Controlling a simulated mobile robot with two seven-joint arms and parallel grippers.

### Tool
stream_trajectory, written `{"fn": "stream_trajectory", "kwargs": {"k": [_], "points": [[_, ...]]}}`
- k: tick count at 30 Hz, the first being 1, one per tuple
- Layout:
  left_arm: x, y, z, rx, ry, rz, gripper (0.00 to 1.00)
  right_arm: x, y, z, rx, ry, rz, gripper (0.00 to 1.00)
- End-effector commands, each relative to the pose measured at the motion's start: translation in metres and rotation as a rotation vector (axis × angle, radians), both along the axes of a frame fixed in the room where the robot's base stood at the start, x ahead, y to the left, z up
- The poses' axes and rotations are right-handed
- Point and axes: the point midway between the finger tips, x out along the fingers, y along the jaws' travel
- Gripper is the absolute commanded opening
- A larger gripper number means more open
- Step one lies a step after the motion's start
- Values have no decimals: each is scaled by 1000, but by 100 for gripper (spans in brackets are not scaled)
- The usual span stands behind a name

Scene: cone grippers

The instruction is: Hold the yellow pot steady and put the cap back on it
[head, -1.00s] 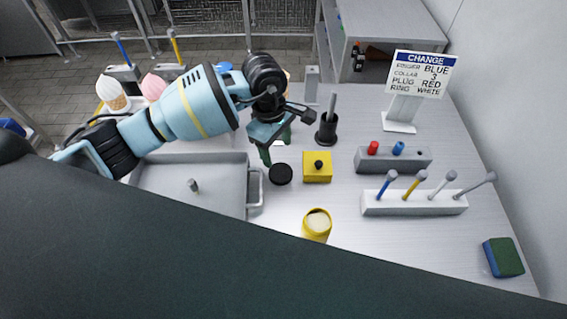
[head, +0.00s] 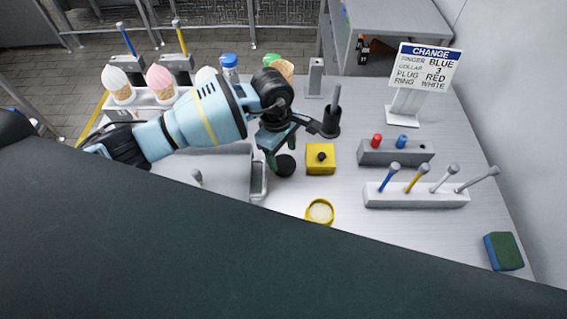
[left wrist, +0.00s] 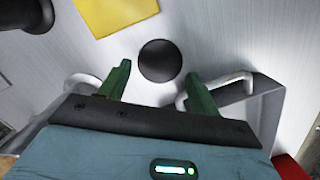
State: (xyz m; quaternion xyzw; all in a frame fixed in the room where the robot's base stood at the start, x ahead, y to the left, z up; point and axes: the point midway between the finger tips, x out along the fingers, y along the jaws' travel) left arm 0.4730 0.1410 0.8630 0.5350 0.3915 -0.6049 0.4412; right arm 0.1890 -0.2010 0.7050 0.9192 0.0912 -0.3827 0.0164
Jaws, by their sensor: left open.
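The yellow pot (head: 319,212) stands uncapped on the bench, with a pale top inside its rim; my dark body hides its lower part. The round black cap (head: 285,167) lies on the bench, behind and left of the pot. My left gripper (head: 281,152) is open and empty just above the cap, partly covering it in the head view. In the left wrist view, the cap (left wrist: 159,60) shows just beyond and between the green fingertips (left wrist: 158,72), with no visible contact. My right gripper is out of view.
A yellow block with a black knob (head: 320,158) sits right of the cap. A grey tray with a handle (head: 260,182) is at left.

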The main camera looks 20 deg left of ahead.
Motion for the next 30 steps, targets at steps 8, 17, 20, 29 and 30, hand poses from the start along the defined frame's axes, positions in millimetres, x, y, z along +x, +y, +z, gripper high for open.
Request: {"fn": "stream_trajectory", "kwargs": {"k": [8,17,20,29,30], "points": [[-2,-4,-28,-1,-2,0,63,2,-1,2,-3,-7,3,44],[-1,-3,-29,-1,-2,0,63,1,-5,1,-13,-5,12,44],[-1,-3,-29,-1,-2,0,58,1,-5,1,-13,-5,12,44],[-1,-3,-29,0,-2,0,32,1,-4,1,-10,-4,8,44],[-1,-3,-29,0,-2,0,32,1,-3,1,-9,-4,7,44]]}}
